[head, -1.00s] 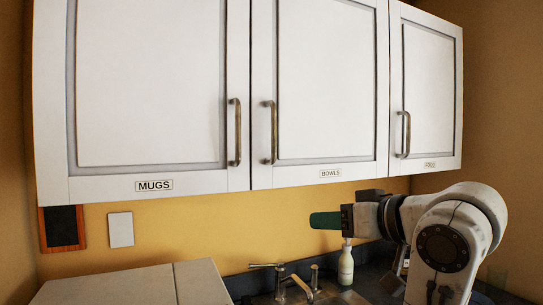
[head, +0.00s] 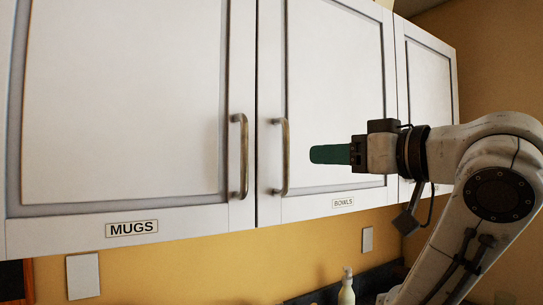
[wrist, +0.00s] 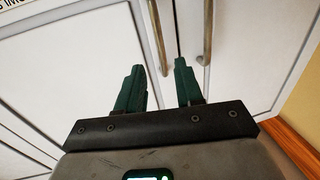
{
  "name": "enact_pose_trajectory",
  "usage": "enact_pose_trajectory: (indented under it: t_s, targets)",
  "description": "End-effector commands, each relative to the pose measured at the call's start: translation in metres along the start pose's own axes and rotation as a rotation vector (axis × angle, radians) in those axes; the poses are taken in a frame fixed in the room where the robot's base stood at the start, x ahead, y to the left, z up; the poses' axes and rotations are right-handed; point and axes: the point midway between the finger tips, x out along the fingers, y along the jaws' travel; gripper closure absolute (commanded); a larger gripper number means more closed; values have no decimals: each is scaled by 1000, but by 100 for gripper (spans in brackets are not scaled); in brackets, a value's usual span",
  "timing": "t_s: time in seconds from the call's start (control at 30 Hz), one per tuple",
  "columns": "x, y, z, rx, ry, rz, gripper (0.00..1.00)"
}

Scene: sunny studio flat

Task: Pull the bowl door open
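The bowl door (head: 335,75) is a white panel door labelled BOWLS, in the middle of the wall cabinet. It looks shut, flush with its neighbours. Its upright metal handle (head: 281,157) is at its left edge. My gripper (head: 312,154) has green fingers pointing left, just right of the handle in the head view and apart from it in the picture. In the wrist view my gripper (wrist: 158,66) is open and empty, its two fingers spread. A handle (wrist: 159,38), apparently the bowl door's, lies beyond the fingertips, between them in the picture.
The mugs door (head: 120,100) with its own handle (head: 240,156) is close on the left. Another cabinet door (head: 430,85) is on the right, partly behind my arm. A soap bottle (head: 346,290) stands below.

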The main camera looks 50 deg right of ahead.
Motion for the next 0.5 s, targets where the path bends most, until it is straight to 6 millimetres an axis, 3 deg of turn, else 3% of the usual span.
enact_pose_trajectory:
  t_s: [0.5]
  targets:
    - [30,-1,-5,3,-4,-3,64]
